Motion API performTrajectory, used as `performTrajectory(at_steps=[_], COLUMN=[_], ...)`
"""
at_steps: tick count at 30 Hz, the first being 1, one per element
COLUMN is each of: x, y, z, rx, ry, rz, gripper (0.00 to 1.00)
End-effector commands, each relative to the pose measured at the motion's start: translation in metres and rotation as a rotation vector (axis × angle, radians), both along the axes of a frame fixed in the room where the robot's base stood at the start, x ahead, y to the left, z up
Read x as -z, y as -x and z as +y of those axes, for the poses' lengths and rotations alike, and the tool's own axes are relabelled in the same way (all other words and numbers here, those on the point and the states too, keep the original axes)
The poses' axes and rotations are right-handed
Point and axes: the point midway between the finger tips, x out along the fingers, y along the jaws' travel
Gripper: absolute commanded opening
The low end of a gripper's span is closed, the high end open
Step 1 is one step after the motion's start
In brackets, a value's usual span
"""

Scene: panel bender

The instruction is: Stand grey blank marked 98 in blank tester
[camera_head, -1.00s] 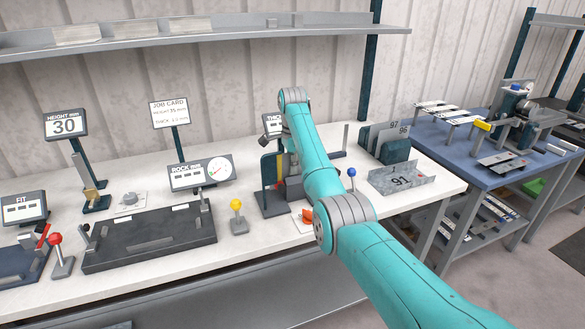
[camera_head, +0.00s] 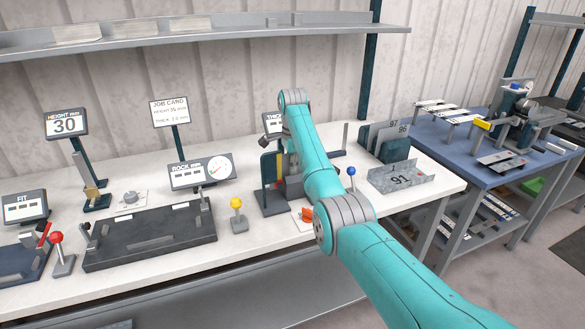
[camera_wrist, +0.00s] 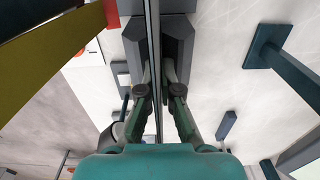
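The blank tester (camera_head: 273,198) stands on the white bench, partly hidden behind my arm. In the wrist view a thin grey plate (camera_wrist: 153,25), seen almost edge-on, runs between the dark blocks of the tester (camera_wrist: 181,38). It looks upright; its number does not show, so I cannot confirm it is blank 98. My gripper (camera_wrist: 158,75) has its fingers close together, one on each side of this plate. Whether both fingers press on it is unclear. In the head view my arm hides the gripper and the plate.
A dark rack (camera_head: 393,147) with blanks marked 97 and 96 stands right of the tester. A grey tray (camera_head: 414,187), with 91 showing, lies in front of it. A yellow-knobbed lever (camera_head: 236,203) and a blue-knobbed one (camera_head: 351,173) flank the tester. A dark fixture (camera_head: 150,236) lies left.

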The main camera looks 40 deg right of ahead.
Motion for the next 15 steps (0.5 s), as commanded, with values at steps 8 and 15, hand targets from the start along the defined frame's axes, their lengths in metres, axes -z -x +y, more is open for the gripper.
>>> performTrajectory(at_steps=[8,15], x=[0.019,0.0231], y=[0.0032,0.0029], z=[0.0011,0.0009], rx=[0.0,0.0], ry=[-0.007,-0.005], rz=[0.017,0.015], gripper=[0.0,0.0])
